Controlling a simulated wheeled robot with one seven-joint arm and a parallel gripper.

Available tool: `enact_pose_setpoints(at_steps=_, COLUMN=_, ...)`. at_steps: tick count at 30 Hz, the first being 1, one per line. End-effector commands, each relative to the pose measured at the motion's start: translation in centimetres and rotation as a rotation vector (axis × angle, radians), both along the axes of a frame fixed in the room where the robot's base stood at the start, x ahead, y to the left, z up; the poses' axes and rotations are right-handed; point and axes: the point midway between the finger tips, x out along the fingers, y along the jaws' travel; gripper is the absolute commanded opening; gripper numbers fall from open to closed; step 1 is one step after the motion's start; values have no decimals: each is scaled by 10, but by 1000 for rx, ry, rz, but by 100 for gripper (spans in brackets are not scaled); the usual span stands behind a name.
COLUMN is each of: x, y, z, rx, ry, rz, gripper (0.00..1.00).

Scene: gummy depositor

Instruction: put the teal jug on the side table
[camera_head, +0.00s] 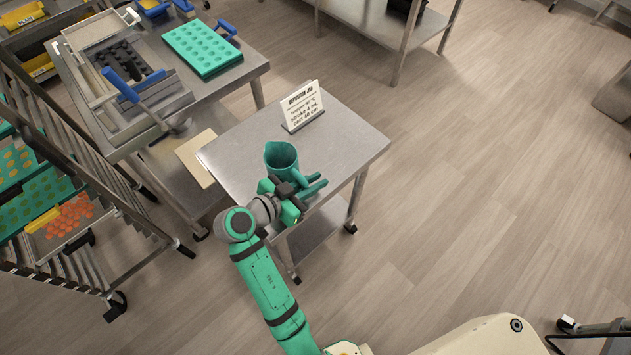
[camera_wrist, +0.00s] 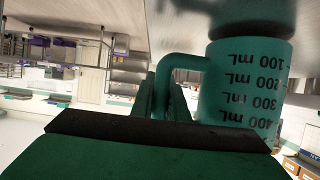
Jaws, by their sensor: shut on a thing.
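The teal jug (camera_head: 281,156) is at the near-left part of the small steel side table (camera_head: 348,139) in the head view. It looks upright, with its open top facing up. Whether its base touches the tabletop is hard to tell. My gripper (camera_head: 291,190) is beside the jug's near side, shut on its handle. In the wrist view the jug (camera_wrist: 245,85) appears upside down, with black mL marks on its wall, and its handle (camera_wrist: 170,85) runs between the fingers. The fingertips are partly hidden by the gripper body.
A sign card (camera_head: 302,106) stands at the side table's back edge. The table's right half is bare. A steel bench (camera_head: 150,95) at left holds a teal mould tray (camera_head: 202,48) and the depositor. A rack (camera_head: 60,200) with trays stands at far left. The floor at right is open.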

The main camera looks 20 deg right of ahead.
Motion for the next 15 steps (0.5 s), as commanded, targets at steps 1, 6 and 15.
enact_pose_setpoints(at_steps=1, x=0, y=0, z=-3, rx=-1, ry=-1, rz=1, gripper=0)
enact_pose_setpoints(at_steps=6, x=0, y=0, z=-4, rx=0, ry=-2, rz=0, gripper=0)
enact_pose_setpoints(at_steps=15, x=0, y=0, z=-7, rx=-1, ry=-1, rz=0, gripper=33)
